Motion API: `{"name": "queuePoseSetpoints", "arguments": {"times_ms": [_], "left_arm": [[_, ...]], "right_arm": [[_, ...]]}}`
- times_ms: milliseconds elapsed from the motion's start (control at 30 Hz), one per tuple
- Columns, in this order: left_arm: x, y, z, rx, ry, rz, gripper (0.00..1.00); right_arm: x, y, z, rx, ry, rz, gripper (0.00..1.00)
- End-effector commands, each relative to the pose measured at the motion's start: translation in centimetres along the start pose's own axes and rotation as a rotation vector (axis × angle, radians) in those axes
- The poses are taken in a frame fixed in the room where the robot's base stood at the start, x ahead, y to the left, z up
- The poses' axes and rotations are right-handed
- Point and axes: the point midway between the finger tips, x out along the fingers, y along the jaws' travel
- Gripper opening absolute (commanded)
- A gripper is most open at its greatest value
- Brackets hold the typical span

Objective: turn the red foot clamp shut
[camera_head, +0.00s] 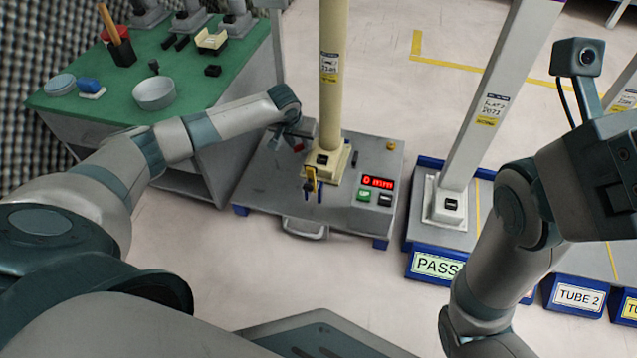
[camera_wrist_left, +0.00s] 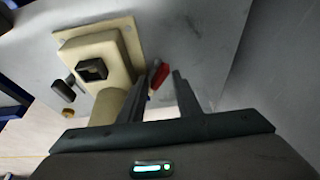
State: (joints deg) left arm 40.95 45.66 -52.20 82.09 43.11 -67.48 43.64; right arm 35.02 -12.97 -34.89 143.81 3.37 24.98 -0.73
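The red foot clamp (camera_head: 298,148) is a small red handle at the left of the cream foot (camera_head: 336,160) of the tall cream tube. In the left wrist view the red clamp (camera_wrist_left: 158,76) shows in the gap between my left gripper's (camera_wrist_left: 162,82) two dark fingers, nearer the left one. The fingers stand apart; I cannot tell whether one touches it. In the head view my left gripper (camera_head: 298,130) is beside the foot, partly hidden by its own wrist. My right arm fills the right side; its fingers are out of frame.
The cream tube (camera_head: 333,80) stands on a grey plate (camera_head: 262,185) with a "0 mm" display (camera_head: 378,182) and buttons. A yellow lever (camera_head: 311,178) sits at the foot's front. A green table (camera_head: 120,112) is left; a grey tube (camera_head: 480,115) stands on the blue PASS base (camera_head: 420,258).

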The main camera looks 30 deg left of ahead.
Motion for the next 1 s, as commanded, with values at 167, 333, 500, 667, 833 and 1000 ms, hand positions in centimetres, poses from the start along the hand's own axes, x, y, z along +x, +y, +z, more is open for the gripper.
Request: {"name": "queuePoseSetpoints", "arguments": {"times_ms": [167, 333, 500, 667, 833, 1000], "left_arm": [[-1.4, -0.1, -0.1, -0.008, -0.001, -0.005, 0.3], [-3.4, 0.0, -0.2, -0.008, -0.001, -0.004, 0.3], [-5.8, 0.0, -0.2, -0.007, -0.001, -0.003, 0.3], [-8.5, 0.0, -0.2, -0.007, 0.0, -0.003, 0.3], [-11.2, 0.0, -0.2, -0.006, -0.001, -0.003, 0.3], [-14.0, 0.0, -0.2, -0.007, 0.0, -0.003, 0.3]], "right_arm": [[0.6, 0.1, 0.3, 0.0, 0.0, 0.0, 0.71], [1.8, 0.3, 0.8, 0.0, 0.0, 0.0, 0.71], [3.2, 0.6, 1.4, 0.0, 0.0, 0.0, 0.71], [4.8, 0.9, 2.1, 0.0, 0.0, 0.0, 0.71], [6.3, 1.2, 2.8, 0.0, 0.0, 0.0, 0.71], [7.7, 1.5, 3.5, 0.0, 0.0, 0.0, 0.71]]}}
